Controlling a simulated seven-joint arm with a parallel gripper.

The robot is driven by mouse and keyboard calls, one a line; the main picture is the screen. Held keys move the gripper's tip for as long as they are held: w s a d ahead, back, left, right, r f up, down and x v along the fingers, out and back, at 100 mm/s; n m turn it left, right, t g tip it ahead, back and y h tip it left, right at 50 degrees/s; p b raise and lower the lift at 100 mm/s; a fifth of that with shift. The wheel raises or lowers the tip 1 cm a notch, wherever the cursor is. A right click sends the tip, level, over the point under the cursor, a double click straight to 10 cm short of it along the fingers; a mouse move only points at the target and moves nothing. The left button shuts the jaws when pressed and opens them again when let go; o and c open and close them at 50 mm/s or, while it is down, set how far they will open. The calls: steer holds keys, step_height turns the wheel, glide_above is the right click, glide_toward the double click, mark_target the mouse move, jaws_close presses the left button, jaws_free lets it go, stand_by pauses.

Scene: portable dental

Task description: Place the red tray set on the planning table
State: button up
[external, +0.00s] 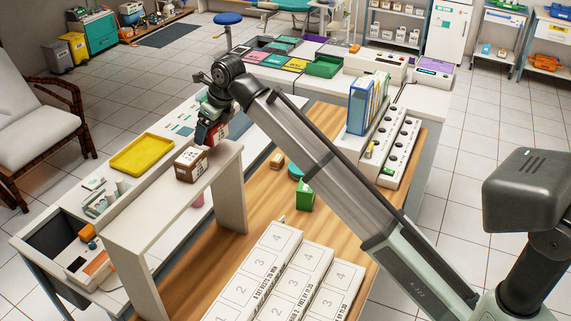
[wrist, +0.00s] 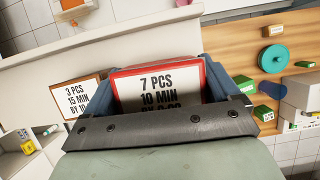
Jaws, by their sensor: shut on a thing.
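My gripper (external: 208,120) is shut on a red block with a white label (external: 217,134), the red tray set. In the wrist view the red set (wrist: 158,88) sits between my two blue-grey fingers, and its label reads "7 PCS 10 MIN", with the lowest line partly hidden. In the external view it is above and beside the far end of a white raised shelf (external: 150,195). A gap below it cannot be judged. A wooden-topped table (external: 250,236) lies beneath the shelf and to its right; which table is the planning table is not marked.
A brown box (external: 191,165) labelled "3 PCS 15 MIN" stands on the shelf close to my gripper. Long numbered white boards (external: 262,270) lie on the wood. A green box (external: 305,195), blue binders (external: 362,103) and a yellow tray (external: 142,154) stand around.

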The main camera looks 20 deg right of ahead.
steer(key=shift+f, duration=2)
steer(key=shift+f, duration=0.1)
steer(key=o, duration=1)
steer(key=v, duration=1.2)
